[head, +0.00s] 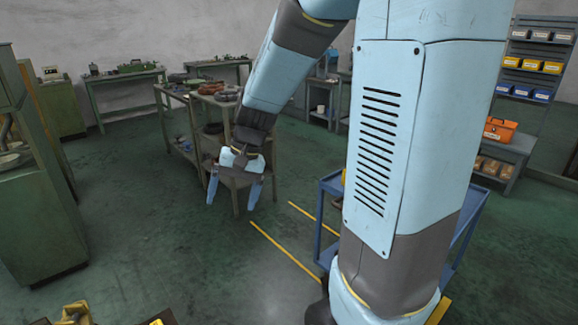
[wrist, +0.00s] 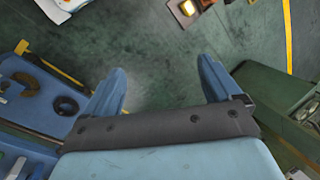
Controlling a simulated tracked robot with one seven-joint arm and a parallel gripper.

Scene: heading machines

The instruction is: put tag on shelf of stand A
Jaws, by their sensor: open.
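My gripper (head: 232,198) hangs with its fingers pointing down in the middle left of the head view. Its two blue fingers are spread apart, with nothing between them. In the wrist view my gripper (wrist: 160,82) shows only bare green floor between the fingers. I cannot make out the tag in either view. No label for stand A is readable. A grey-green shelved stand (head: 198,128) with dark round parts on it is behind my gripper in the head view, partly hidden by my arm; I cannot tell whether it is stand A.
A green machine cabinet (head: 40,215) stands at the left. A blue cart (head: 332,188) is partly hidden behind my arm column. A blue surface (wrist: 32,105) with a dark ring lies left in the wrist view, a green machine (wrist: 280,105) right. Open floor (head: 150,230) lies between.

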